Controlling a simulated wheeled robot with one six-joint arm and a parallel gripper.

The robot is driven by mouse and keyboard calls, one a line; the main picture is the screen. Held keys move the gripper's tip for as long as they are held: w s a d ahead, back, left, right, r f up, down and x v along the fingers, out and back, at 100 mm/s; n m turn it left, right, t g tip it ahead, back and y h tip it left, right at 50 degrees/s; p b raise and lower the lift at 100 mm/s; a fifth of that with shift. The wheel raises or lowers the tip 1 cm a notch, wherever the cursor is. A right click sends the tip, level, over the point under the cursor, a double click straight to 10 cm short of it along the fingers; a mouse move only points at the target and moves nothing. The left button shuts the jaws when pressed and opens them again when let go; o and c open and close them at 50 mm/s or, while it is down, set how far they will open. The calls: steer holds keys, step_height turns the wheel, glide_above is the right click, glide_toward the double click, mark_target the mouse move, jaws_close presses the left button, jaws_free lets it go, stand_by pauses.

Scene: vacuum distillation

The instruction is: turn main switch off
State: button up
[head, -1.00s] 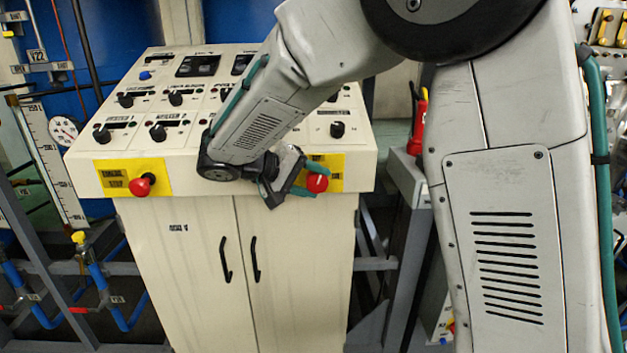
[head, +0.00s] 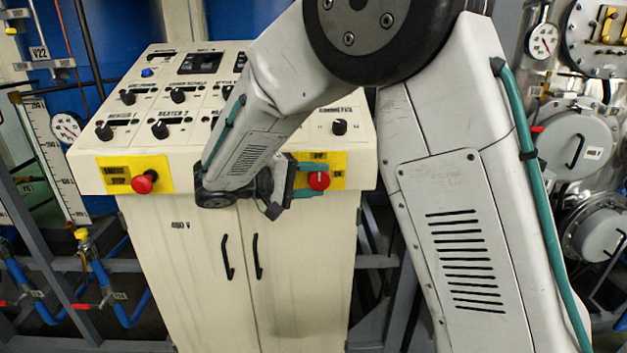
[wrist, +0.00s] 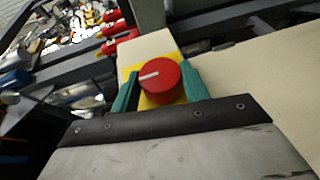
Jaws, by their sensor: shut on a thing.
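The main switch is a red round knob (head: 319,180) on a yellow plate (head: 337,172) at the right of the cabinet's front edge. My gripper (head: 312,180) reaches it from the left, one green finger above the knob and one below. In the wrist view the red knob (wrist: 160,82) sits between the two green fingers of my gripper (wrist: 158,88), with a white mark pointing to its left side. The fingers are shut on the knob. Part of the yellow plate is hidden by my gripper in the head view.
A red emergency stop button (head: 144,182) on another yellow plate is at the left of the same front edge. The cream control cabinet (head: 190,250) carries several black knobs on its sloped top. Gauges and pipes (head: 65,150) stand at the left.

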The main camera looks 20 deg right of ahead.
steer(key=o, duration=1)
steer(key=a+r, duration=0.1)
steer(key=a, duration=0.6)
steer(key=shift+s+a+r, duration=0.15)
steer(key=shift+s+a, duration=0.2)
